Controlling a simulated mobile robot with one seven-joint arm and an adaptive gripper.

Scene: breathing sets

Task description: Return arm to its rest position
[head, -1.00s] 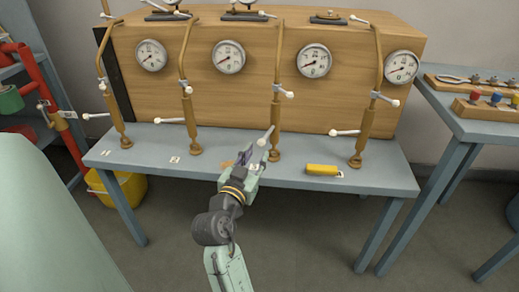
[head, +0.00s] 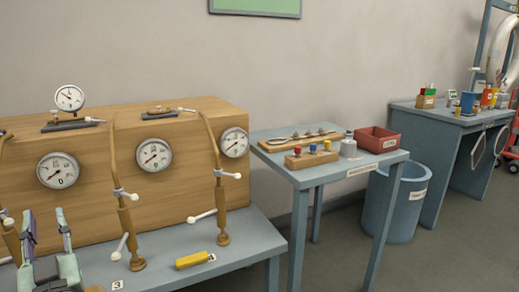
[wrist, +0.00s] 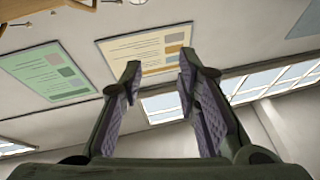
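My gripper (head: 47,250) shows at the lower left of the head view, in front of the wooden gauge cabinet (head: 100,205). Its two fingers point up and stand apart. In the wrist view my gripper (wrist: 160,95) is open, with nothing between its purple-padded fingers. The wrist camera looks up past the fingers at the wall posters and windows. The rest of my arm is hidden below the frame.
The grey-blue bench (head: 240,245) carries bent brown pipes with white levers and a yellow tagged block (head: 195,259). To the right stand a side table (head: 330,175) with a red tray (head: 377,139), a blue bin (head: 396,205) and a far desk (head: 440,150). Floor shows between them.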

